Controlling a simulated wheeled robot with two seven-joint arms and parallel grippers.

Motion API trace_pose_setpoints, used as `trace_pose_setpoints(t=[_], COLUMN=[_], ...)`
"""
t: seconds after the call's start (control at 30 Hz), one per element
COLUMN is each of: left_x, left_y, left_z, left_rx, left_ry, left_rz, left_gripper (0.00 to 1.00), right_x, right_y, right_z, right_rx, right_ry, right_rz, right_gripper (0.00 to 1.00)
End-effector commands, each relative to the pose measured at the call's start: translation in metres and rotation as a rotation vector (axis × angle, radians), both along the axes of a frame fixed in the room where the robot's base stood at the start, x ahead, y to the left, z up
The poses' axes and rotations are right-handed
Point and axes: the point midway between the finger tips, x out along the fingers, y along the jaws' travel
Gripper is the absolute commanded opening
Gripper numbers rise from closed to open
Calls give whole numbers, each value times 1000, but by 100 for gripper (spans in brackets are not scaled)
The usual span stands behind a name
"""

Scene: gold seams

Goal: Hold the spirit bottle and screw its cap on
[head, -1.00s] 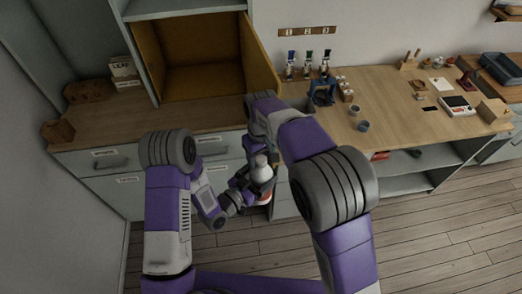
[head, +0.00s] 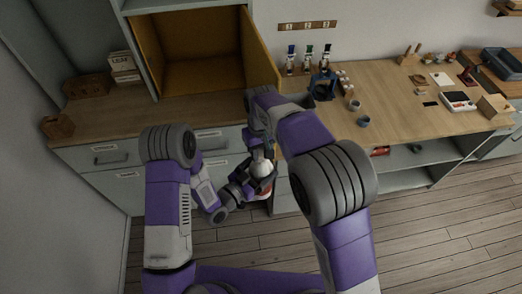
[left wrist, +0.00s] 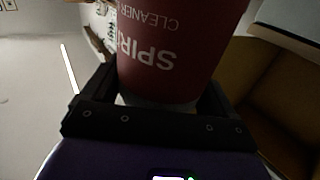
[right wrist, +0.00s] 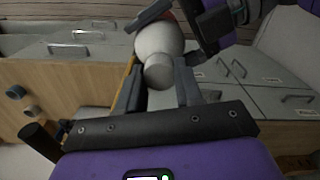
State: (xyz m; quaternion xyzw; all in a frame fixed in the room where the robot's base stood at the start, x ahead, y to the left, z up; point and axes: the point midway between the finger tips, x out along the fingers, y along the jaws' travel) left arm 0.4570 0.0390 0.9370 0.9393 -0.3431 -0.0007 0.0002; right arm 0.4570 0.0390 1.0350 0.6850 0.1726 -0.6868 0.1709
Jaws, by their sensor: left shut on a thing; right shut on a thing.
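The spirit bottle (head: 263,168) is white with a dark red label (left wrist: 160,60) that reads "SPIRIT CLEANER". It is held up in front of the drawers. My left gripper (left wrist: 160,98) is shut around its labelled body. My right gripper (right wrist: 158,82) is above the bottle, fingers pointing down at its top. It is shut on the cap (right wrist: 158,72), a small pale cylinder seen between its fingertips, in line with the bottle's rounded white shoulder (right wrist: 158,40). The neck is hidden behind the cap, so I cannot tell how far the cap sits on it.
Grey drawers (head: 112,157) and the wooden counter (head: 105,127) are close behind the bottle. An open yellow-lined cabinet (head: 200,75) stands on the counter. Several dispensers, a blue stand (head: 322,86) and cups (head: 363,121) are on the worktop at right. The floor below is clear.

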Motion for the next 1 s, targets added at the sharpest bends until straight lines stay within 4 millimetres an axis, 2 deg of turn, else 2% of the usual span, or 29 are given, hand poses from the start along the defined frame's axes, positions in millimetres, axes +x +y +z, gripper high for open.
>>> trace_pose_setpoints(t=[0.03,0.2,0.57,0.67,1.0], left_x=[0,0,0,0,0], left_y=[0,0,0,0,0], left_z=[2,2,2,2,2], left_rx=[-3,-3,-3,-3,-3], left_ry=[-5,-5,-5,-5,-5], left_rz=[-1,-1,-1,-1,-1], left_gripper=[2,2,2,2,2], right_x=[0,0,1,1,2], right_y=[0,0,0,0,0], right_z=[0,0,5,17,87], right_rx=[0,0,1,3,3], right_ry=[-1,-1,-3,-4,-4], right_rz=[0,1,3,4,3], right_gripper=[38,64,65,65,65])
